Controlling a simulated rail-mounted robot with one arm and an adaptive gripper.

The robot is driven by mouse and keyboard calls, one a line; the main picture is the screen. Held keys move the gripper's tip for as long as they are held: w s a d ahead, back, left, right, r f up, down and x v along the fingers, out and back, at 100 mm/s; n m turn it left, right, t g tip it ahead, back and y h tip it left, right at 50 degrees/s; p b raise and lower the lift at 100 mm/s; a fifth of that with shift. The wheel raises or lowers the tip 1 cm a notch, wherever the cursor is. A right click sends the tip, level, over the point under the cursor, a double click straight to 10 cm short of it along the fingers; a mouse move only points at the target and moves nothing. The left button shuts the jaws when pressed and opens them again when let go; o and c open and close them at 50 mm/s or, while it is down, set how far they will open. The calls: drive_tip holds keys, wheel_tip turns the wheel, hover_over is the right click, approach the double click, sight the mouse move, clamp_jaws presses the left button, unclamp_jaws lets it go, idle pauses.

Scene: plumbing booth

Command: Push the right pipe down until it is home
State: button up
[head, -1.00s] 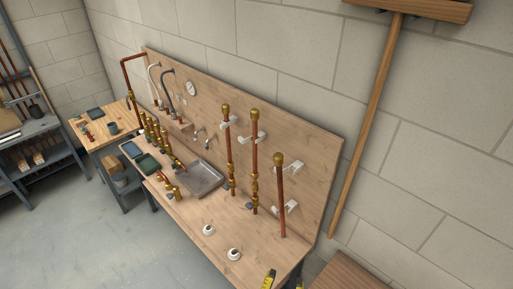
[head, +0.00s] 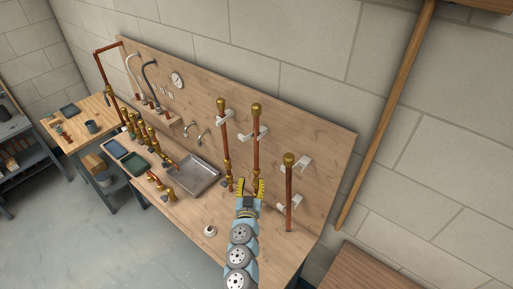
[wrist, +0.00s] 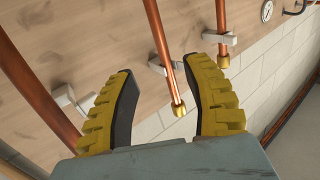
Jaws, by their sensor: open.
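The right pipe (head: 289,195) is a copper tube with a brass cap, standing near the right end of the bench beside white wall clips (head: 296,164). Its foot meets the bench top in the picture; its seating there is too small to tell. My gripper (head: 252,183) has yellow fingers spread apart and empty. It is left of the right pipe, in front of the middle pipe's lower part. In the wrist view, my gripper (wrist: 160,82) is open, with the middle pipe (wrist: 163,50) showing beyond the gap. A large copper pipe (wrist: 35,90) runs outside the left finger.
The middle pipe also shows in the head view (head: 256,145), with the left pipe (head: 225,140) beside it. A metal tray (head: 197,178) and brass fittings lie further left. A white round piece (head: 210,231) sits on the bench top. A backboard (head: 320,155) stands behind.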

drive_tip(key=w, duration=0.1)
drive_tip(key=b, duration=0.2)
approach(256, 152)
drive_tip(key=shift+w, duration=1.45)
drive_tip(key=shift+w+d+b, duration=0.2)
drive_tip(key=shift+w+b, duration=0.45)
drive_tip(key=shift+b, duration=0.05)
drive_tip(key=shift+w+r+b, duration=0.15)
drive_tip(key=shift+w+b, duration=0.45)
drive_tip(key=shift+w, duration=0.05)
drive_tip(key=shift+w+d+b, duration=0.1)
drive_tip(key=shift+w+b, duration=0.4)
drive_tip(key=w+b, duration=0.2)
drive_tip(key=shift+w+d, duration=0.1)
drive_tip(key=shift+w, duration=0.2)
drive_tip(key=shift+w+b, duration=0.35)
drive_tip(key=shift+b, duration=0.3)
drive_tip(key=shift+w+b, duration=0.55)
drive_tip(key=shift+b, duration=0.1)
